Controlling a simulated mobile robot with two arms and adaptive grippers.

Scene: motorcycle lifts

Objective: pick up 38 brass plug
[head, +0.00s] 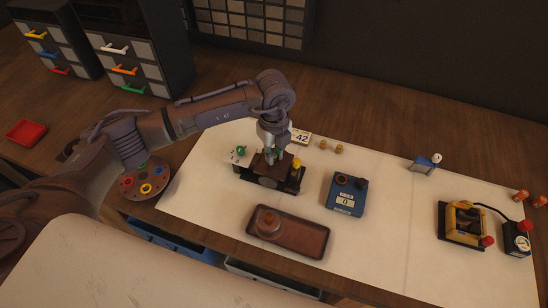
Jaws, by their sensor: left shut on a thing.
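My left gripper (273,153) points down over a dark fixture (268,181) with a brown block on top. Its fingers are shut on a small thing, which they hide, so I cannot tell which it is. Two small brass plugs (323,145) (339,148) stand on the pale mat to the right of a card (300,136) marked 42. Two more orange-brown plugs (520,196) (540,200) stand at the far right. I cannot read a 38 on any plug. My right gripper is not in view.
A yellow knob (296,163) and a green-knobbed part (239,152) are close to the gripper. A blue box (345,196) with a display and a brown tray (304,242) lie in front. A yellow-black device (464,224) is right.

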